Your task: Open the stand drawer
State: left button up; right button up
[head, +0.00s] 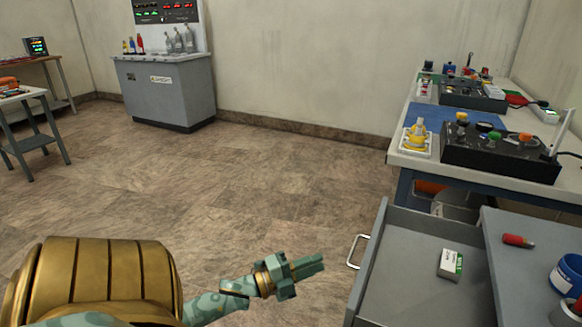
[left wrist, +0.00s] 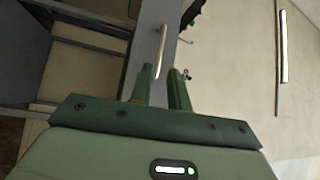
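The stand drawer (head: 398,285) is pulled out in the head view. Its grey interior is visible, with a small white and green box (head: 450,264) inside. Its metal handle (head: 354,252) is on the left-facing front. My left gripper (head: 318,263) is left of the handle, apart from it, its fingers pointing towards the drawer front. In the left wrist view, the two green fingers (left wrist: 162,72) are spread with an empty gap, and the handle (left wrist: 161,50) appears just beyond the tips. My right gripper is not in view.
The grey stand top (head: 510,235) holds a red cylinder (head: 517,240) and a blue roll (head: 567,275). Behind it is a workbench (head: 400,165) with control boxes. A grey cabinet (head: 165,92) stands by the back wall. The floor left of the drawer is clear.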

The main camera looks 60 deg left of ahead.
pick_arm(q)
jog(key=v, duration=0.5)
jog(key=shift+p, duration=0.3)
